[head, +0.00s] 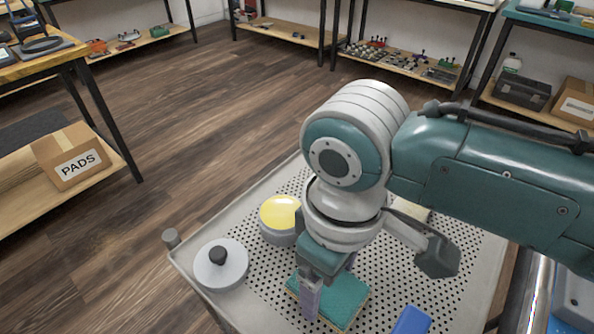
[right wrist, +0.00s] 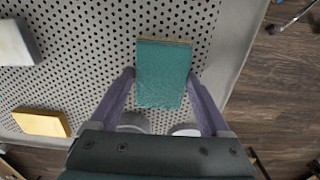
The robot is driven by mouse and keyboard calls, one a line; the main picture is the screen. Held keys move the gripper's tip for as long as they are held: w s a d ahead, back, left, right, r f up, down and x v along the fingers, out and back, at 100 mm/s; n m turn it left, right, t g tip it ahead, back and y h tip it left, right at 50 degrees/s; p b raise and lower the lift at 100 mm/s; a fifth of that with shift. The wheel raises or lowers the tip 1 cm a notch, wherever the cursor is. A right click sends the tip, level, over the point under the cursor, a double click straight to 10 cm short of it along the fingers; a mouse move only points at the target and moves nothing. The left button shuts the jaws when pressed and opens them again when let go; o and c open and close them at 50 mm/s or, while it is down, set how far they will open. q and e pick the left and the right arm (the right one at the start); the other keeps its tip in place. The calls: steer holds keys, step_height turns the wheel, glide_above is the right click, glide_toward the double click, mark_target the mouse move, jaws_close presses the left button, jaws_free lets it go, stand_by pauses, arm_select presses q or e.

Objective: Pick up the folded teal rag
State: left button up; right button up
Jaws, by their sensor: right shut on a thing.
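The folded teal rag (head: 345,294) is a flat teal rectangle with a pale yellowish edge, at the front of the perforated tray table in the head view. It also shows in the right wrist view (right wrist: 163,75). My right gripper (head: 318,300) points down over it, with one finger in front of the rag. In the right wrist view, the two purple-grey fingers of the gripper (right wrist: 161,78) are shut on its two sides. I cannot tell whether the rag is clear of the surface. My left gripper is not in view.
On the perforated table (head: 262,268) stand a round tin with a yellow top (head: 278,214) and a grey lidded pot (head: 220,265). A blue object (head: 411,320) lies right of the rag. A PADS box (head: 72,157) sits on a shelf at left. Floor beyond is clear.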

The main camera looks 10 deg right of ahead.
steer(key=c, duration=0.7)
step_height(320, 180, up, 20)
steer(key=p, duration=0.7)
steer(key=o, duration=0.8)
steer(key=c, duration=0.6)
